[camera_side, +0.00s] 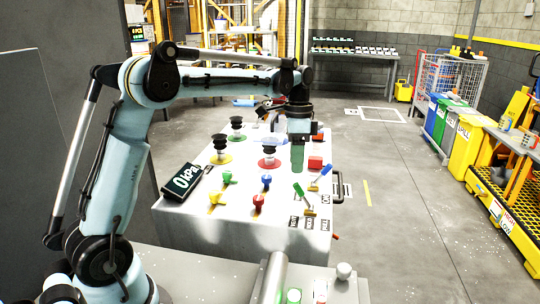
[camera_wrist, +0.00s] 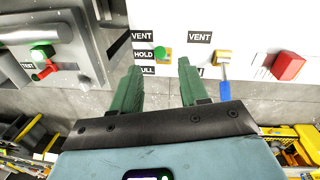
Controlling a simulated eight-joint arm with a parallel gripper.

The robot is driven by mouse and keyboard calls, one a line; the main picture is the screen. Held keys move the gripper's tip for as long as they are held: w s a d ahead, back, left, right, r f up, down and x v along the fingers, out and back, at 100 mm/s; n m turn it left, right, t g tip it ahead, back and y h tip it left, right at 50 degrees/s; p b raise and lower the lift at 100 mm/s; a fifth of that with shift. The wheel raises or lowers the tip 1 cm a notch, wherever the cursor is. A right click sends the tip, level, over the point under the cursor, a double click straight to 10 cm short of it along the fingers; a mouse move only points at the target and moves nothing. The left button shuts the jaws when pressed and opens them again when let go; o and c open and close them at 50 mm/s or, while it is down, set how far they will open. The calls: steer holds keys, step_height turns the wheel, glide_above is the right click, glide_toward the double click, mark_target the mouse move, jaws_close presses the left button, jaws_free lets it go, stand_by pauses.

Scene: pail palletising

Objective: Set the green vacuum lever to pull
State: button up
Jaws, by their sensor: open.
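The green vacuum lever (camera_side: 298,188) stands on a yellow base near the front right of the white table and leans up and left in the side view. In the wrist view the green lever (camera_wrist: 159,52) shows nearly end-on, beside the HOLD label (camera_wrist: 144,55), with VENT and a partly covered PULL label on either side of that. My gripper (camera_side: 297,170) is open, with green fingers pointing down, above the table behind the lever. In the wrist view my gripper (camera_wrist: 159,68) has the lever beyond the gap between its fingertips, apart from both. Nothing is held.
A blue lever (camera_side: 324,171) stands close by on the right, and a red block (camera_side: 315,162) behind it. Red, blue and green knobs and black suction cups (camera_side: 268,148) occupy the table.

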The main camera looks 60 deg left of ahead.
mark_target(296, 185)
steer(key=f, duration=0.7)
steer(key=shift+s+d+f, duration=0.2)
steer(key=shift+d+f, duration=0.1)
steer(key=shift+d, duration=0.05)
steer(key=shift+c, duration=0.2)
jaws_close()
